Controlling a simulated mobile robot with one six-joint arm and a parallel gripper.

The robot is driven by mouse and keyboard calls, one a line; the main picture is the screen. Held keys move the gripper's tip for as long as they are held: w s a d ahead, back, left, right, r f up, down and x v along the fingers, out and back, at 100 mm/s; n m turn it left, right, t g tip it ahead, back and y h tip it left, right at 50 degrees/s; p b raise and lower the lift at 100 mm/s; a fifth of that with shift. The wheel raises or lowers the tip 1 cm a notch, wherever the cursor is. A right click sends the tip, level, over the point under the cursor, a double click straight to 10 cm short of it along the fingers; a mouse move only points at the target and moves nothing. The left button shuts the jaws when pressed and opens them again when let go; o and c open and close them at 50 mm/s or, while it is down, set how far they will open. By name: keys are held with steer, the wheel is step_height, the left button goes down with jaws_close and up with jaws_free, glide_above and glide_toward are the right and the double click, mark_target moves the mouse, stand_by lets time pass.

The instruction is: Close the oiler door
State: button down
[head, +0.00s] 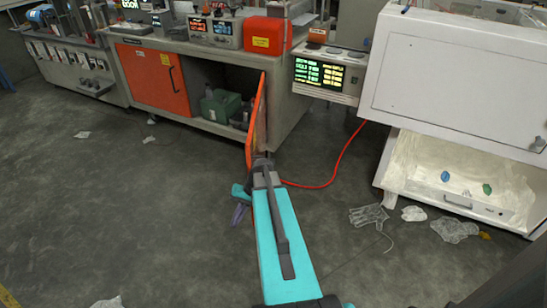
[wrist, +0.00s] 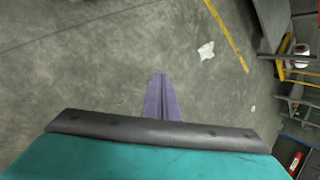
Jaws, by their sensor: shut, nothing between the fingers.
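The oiler door (head: 257,118) is an orange panel swung open from the right part of a grey cabinet, seen nearly edge-on in the head view. The cabinet interior behind it is open and dark, with a green container (head: 221,105) inside. My gripper (head: 238,216) has purple fingers and hangs left of my teal arm, low in front of the door. My arm's elbow overlaps the door's lower end in the picture; I cannot tell whether they touch. In the wrist view the gripper's fingers (wrist: 162,80) are together and empty, over bare floor.
A closed orange door (head: 152,80) covers the cabinet's left part. A red hose (head: 340,160) runs along the floor to the right. A white machine (head: 455,75) stands at the right, with plastic film scraps (head: 368,214) before it. The floor at left is mostly clear.

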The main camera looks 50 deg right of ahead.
steer(key=s+d+r+m+t+b, duration=0.1)
steer(key=s+d+r+m+t, duration=0.1)
steer(key=d+r, duration=0.9)
steer(key=s+d+r+m+t+h, duration=0.1)
steer(key=s+d+r+t, duration=0.3)
steer(key=d, duration=1.4)
steer(key=s+r, duration=0.3)
steer(key=r, duration=0.4)
steer(key=shift+r+m+t+h+b, duration=0.3)
steer(key=shift+r+m+b, duration=0.05)
steer(key=shift+r+m, duration=0.05)
steer(key=shift+w+f, duration=0.1)
steer(key=w+r+x, duration=0.1)
steer(key=r+x, duration=0.1)
steer(key=x, duration=1)
steer(key=shift+w+a+p, duration=0.3)
steer(key=shift+w+a, duration=0.15)
steer(key=shift+w, duration=0.15)
steer(key=shift+a+f, duration=0.1)
